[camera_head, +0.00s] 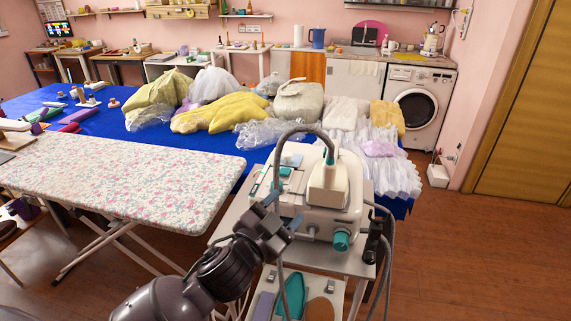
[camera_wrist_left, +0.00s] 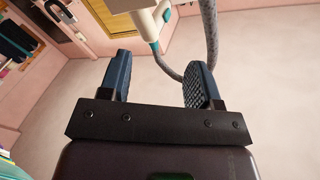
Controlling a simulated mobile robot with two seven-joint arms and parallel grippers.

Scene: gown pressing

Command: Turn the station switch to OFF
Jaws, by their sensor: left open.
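The white steam station (camera_head: 318,217) stands on a small trolley, with a cream iron (camera_head: 328,185) resting on top and a grey hose arching over it. A teal knob (camera_head: 341,240) sits low on its front. I cannot tell which part is the station switch. My left gripper (camera_head: 281,211) is open and empty at the station's front left corner; touching or apart cannot be told. In the left wrist view its fingers (camera_wrist_left: 160,80) are spread, with a cream and teal part (camera_wrist_left: 150,25) and the hose (camera_wrist_left: 208,35) beyond. My right gripper is not in view.
A floral ironing board (camera_head: 120,180) lies to the left. Behind it, a blue-covered table (camera_head: 205,148) holds folded and bagged garments. A black holder (camera_head: 374,243) and cables hang at the trolley's right. Teal and brown items lie on its lower shelf. The floor at right is clear.

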